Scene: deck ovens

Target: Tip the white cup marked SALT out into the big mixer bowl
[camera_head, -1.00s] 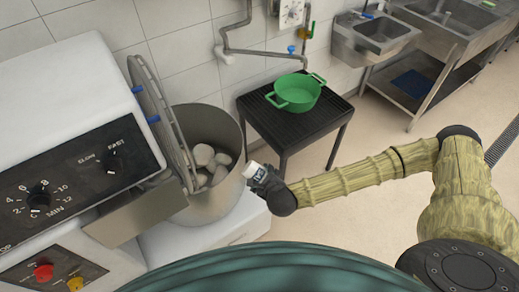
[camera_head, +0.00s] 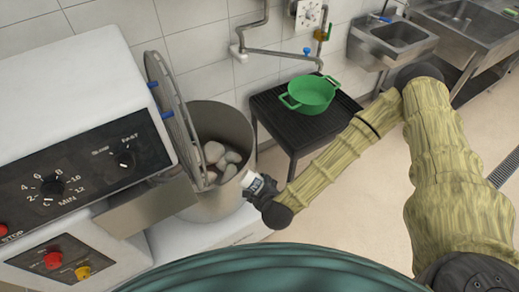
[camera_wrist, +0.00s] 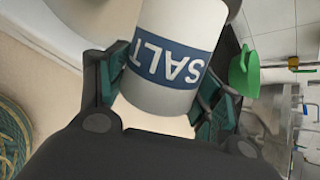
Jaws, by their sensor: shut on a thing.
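The white cup (camera_wrist: 182,20) has a blue band reading SALT. My gripper (camera_wrist: 165,85) is shut on it, with a finger on each side, in the wrist view. In the head view the cup (camera_head: 250,180) shows small in my gripper (camera_head: 262,187), just outside the right side of the big mixer bowl (camera_head: 236,120), near rim height. The cup leans a little left, toward the bowl. The steel bowl stands open at the top and holds several pale, rounded lumps (camera_head: 214,152). The inside of the cup is hidden.
A black table (camera_head: 300,130) with a green pot (camera_head: 312,92) stands behind and right. Sinks (camera_head: 400,35) line the back wall. Floor at right is clear.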

